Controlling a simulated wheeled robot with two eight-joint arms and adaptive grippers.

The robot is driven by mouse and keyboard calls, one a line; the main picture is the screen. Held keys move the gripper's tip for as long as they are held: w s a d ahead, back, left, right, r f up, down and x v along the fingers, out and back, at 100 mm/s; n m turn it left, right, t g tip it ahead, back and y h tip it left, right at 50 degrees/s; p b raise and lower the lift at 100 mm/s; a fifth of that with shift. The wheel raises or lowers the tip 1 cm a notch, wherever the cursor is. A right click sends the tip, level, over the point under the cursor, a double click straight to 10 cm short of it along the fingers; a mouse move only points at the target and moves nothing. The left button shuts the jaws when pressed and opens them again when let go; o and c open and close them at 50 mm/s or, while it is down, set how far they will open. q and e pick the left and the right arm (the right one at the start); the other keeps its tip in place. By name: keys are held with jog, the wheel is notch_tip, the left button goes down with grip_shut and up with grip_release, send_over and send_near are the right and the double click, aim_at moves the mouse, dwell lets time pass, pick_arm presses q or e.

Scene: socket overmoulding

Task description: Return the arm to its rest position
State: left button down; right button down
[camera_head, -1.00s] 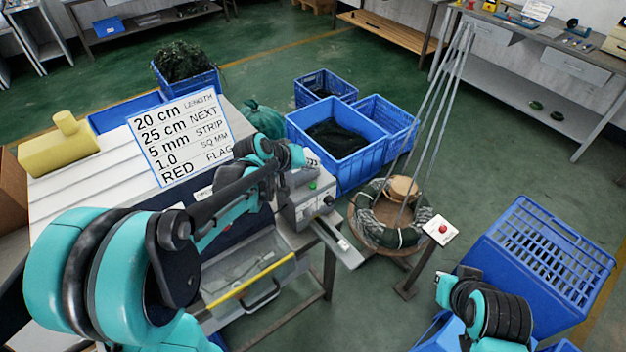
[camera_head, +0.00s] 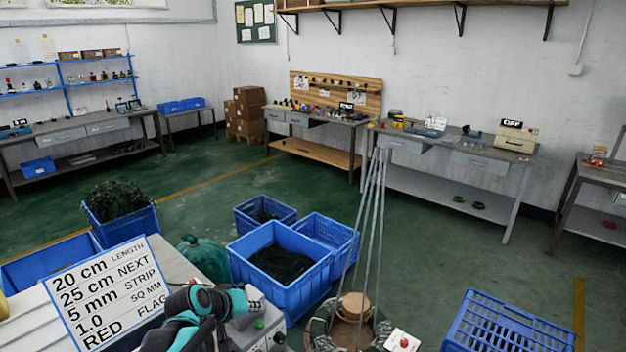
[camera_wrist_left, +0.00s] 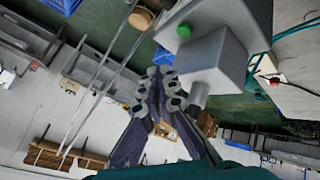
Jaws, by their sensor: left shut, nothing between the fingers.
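My left arm reaches in at the bottom of the head view, its teal and black wrist (camera_head: 200,305) over the bench beside the grey machine (camera_head: 262,335). In the left wrist view my left gripper (camera_wrist_left: 160,82) has its dark fingers together, with nothing between them. The grey machine (camera_wrist_left: 205,62) with a green button is close beside the fingers in that view. No wire or socket shows in the gripper. My right arm and gripper are out of view.
A sign board (camera_head: 105,290) stands on the bench at the lower left. Blue crates (camera_head: 285,270) stand behind the machine. A stand with tall rods (camera_head: 368,240) and a red-button post (camera_head: 403,342) are to its right. Green floor (camera_head: 430,240) is open beyond.

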pick_arm(q)
jog(key=s+m+y, duration=0.3)
jog(key=s, duration=2)
jog(key=shift+f+g+y, duration=0.3)
jog(key=shift+g+y, duration=0.1)
